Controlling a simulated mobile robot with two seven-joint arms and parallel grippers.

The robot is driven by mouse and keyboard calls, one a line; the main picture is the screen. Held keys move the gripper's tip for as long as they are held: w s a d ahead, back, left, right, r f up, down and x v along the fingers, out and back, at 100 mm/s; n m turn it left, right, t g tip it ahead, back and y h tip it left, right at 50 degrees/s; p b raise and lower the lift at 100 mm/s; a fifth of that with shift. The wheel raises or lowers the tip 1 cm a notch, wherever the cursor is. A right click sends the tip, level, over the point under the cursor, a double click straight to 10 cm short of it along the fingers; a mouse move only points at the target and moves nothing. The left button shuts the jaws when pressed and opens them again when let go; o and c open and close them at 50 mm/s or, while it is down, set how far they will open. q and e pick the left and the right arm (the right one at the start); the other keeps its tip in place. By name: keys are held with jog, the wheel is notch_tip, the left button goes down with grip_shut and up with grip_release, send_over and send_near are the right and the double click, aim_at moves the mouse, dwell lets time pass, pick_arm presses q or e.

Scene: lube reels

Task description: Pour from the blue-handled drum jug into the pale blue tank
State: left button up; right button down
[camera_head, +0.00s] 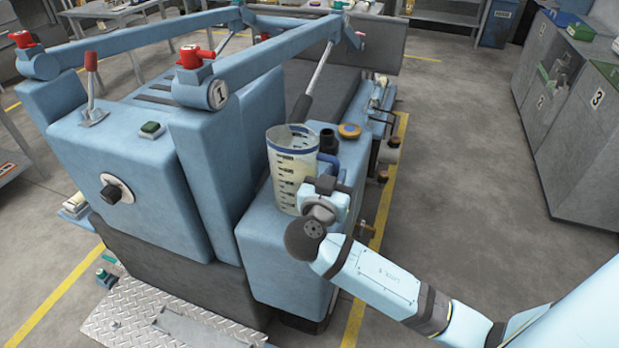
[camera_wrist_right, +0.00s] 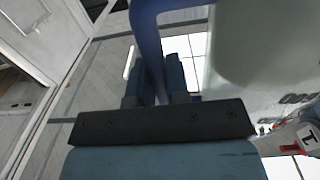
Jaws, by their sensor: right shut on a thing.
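The drum jug (camera_head: 291,185) is a clear, pale measuring jug with dark scale marks and a blue handle (camera_head: 332,160). It is about upright at the top of the pale blue tank (camera_head: 285,255); I cannot tell whether its base touches the tank. My right gripper (camera_head: 327,184) is shut on the handle from the right. In the right wrist view the blue handle (camera_wrist_right: 148,45) runs between the fingers (camera_wrist_right: 160,82), with the jug's pale wall (camera_wrist_right: 260,45) to the right. A black filler neck (camera_head: 327,141) stands behind the jug. My left gripper is out of view.
An orange-brown round cap (camera_head: 349,130) sits right of the neck. Blue lift arms (camera_head: 270,62) and a tall blue housing (camera_head: 205,160) stand left and behind. Grey cabinets (camera_head: 585,150) line the right. Floor between them and the machine is clear.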

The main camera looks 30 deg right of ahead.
jog(key=shift+r, duration=0.2)
pick_arm(q)
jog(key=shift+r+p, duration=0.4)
jog(key=shift+p, duration=0.45)
pick_arm(e)
notch_tip(320, 180, up, 20)
jog(key=shift+f, duration=0.15)
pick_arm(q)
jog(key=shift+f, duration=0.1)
